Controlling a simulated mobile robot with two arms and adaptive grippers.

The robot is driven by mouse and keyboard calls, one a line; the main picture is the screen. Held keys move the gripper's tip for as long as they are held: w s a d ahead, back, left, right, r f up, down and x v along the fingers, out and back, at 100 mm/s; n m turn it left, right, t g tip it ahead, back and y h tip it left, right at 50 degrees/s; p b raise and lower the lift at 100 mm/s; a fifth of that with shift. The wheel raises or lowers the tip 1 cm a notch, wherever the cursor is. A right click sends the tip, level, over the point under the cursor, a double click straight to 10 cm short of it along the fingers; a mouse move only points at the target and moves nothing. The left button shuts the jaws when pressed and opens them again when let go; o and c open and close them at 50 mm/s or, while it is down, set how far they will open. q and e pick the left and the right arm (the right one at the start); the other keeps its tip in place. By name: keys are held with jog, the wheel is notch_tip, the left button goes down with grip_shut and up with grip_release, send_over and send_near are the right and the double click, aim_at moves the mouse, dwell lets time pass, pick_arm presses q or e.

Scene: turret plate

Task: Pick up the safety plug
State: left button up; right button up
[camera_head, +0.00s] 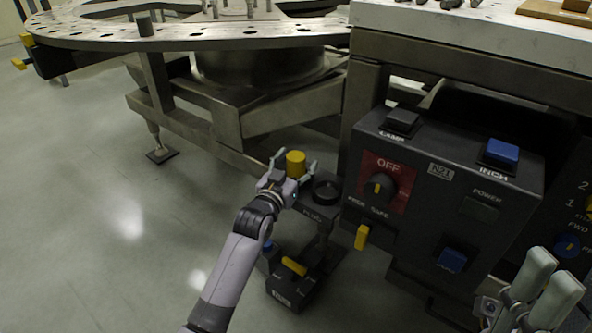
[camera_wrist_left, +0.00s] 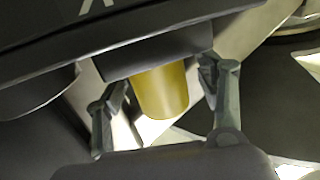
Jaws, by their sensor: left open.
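The safety plug is the short yellow cylinder (camera_head: 295,157) beside the dark socket box (camera_head: 316,210) on a stand, left of the control panel. The left wrist view shows its yellow body (camera_wrist_left: 162,94) under a dark housing that hides one end. My left gripper (camera_head: 296,168) is open, with one finger on each side of the plug. In the left wrist view, gaps show between the plug and both fingers of my left gripper (camera_wrist_left: 165,80). My right gripper (camera_head: 549,277) is at the lower right, away from the plug; its opening is unclear.
The control panel (camera_head: 440,205) with switches and a yellow tab (camera_head: 362,237) stands close on the right. The turret plate (camera_head: 190,38) and its steel frame are behind. A pedal box (camera_head: 288,291) sits low beside my left arm. Open floor (camera_head: 90,220) lies left.

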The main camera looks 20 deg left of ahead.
pick_arm(q)
jog(key=c, duration=1.4)
